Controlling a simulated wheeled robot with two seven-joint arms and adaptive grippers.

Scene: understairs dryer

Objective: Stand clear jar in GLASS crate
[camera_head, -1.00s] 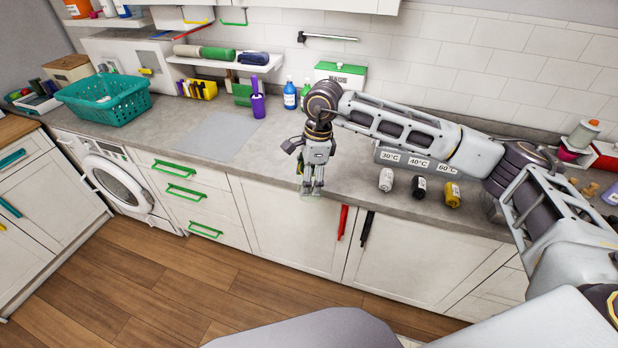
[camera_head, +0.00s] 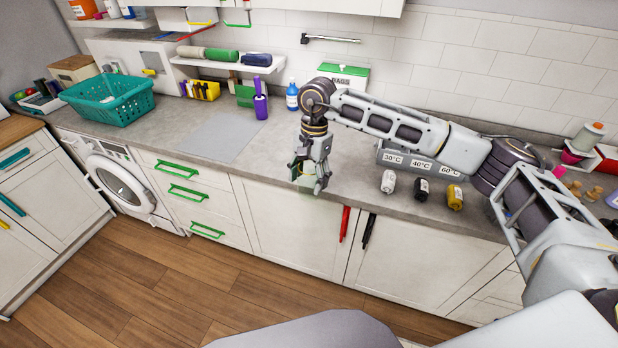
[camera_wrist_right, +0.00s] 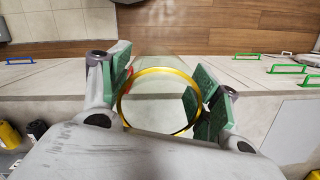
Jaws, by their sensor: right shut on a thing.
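My right gripper (camera_head: 308,180) hangs over the front edge of the worktop, above the white cabinet doors. In the right wrist view, the fingers of my right gripper (camera_wrist_right: 163,98) are shut on the sides of the clear jar (camera_wrist_right: 160,108). The jar is see-through with a yellow ring at its near end, and I look into it along its length. In the head view the jar is mostly hidden by the fingers, and only a faint greenish edge shows. No crate marked GLASS can be made out. My left gripper is not in view.
The grey worktop (camera_head: 330,170) has free room left of the gripper, around a pale mat (camera_head: 222,138). A teal basket (camera_head: 107,100) stands at the far left. A RAGS box (camera_head: 343,74) is behind.

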